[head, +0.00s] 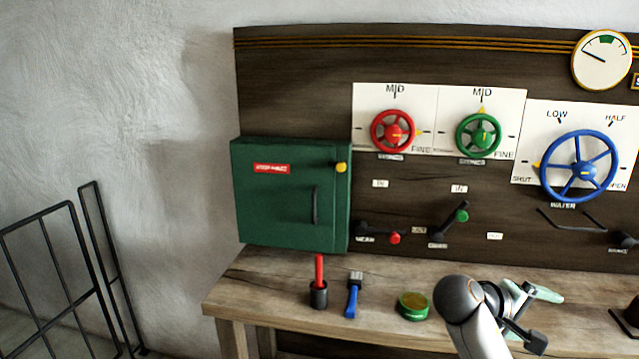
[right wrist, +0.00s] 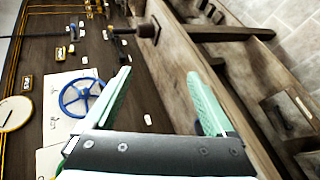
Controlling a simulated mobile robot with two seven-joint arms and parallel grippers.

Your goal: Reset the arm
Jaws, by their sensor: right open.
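My right gripper (head: 523,292) is at the lower right of the head view, above the wooden bench. Its pale green fingers are spread with nothing between them. In the right wrist view, the open fingers (right wrist: 165,90) frame the bench edge and the lower part of the panel, seen tilted. A dark round-ended part (right wrist: 148,30) shows beyond the fingertips. My left gripper does not show in either view.
The bench (head: 270,285) holds a red-handled tool in a dark cup (head: 319,294), a blue brush (head: 353,296) and a green tin (head: 413,306). Behind are a green cabinet (head: 285,195), levers, and red (head: 393,132), green (head: 478,135) and blue (head: 578,167) wheels. A black railing (head: 60,270) stands left.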

